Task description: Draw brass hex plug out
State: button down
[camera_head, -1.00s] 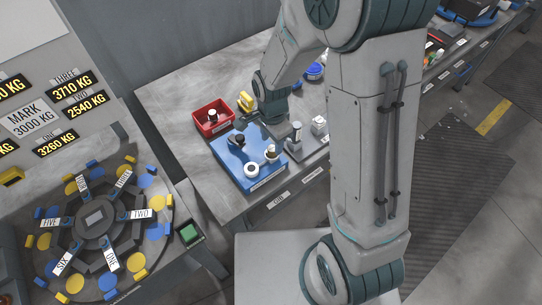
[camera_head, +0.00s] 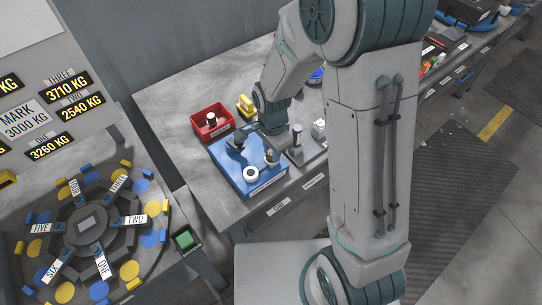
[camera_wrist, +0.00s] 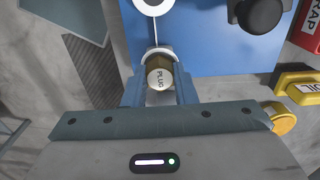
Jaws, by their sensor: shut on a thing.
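The brass hex plug (camera_wrist: 160,78), its round end face marked PLUG, sits between the fingers of my gripper (camera_wrist: 160,92) in the wrist view. The gripper is shut on it. A white ring (camera_wrist: 157,51) shows just beyond the plug, against the blue board (camera_wrist: 215,42); I cannot tell whether the plug is still seated in it. In the head view my gripper (camera_head: 271,150) is low over the right side of the blue board (camera_head: 233,168), and the plug is mostly hidden.
A second white ring (camera_head: 251,174) and a black knob (camera_head: 238,141) are on the board. A red bin (camera_head: 202,133) stands behind left, with a yellow item (camera_head: 246,106) beside it. A grey upright part (camera_head: 297,138) stands close to the right. Bare table lies left of the bin.

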jog(key=shift+r+p, duration=0.4)
jog(key=shift+r, duration=0.35)
jog(key=shift+r+p, duration=0.85)
jog(key=shift+r, duration=0.55)
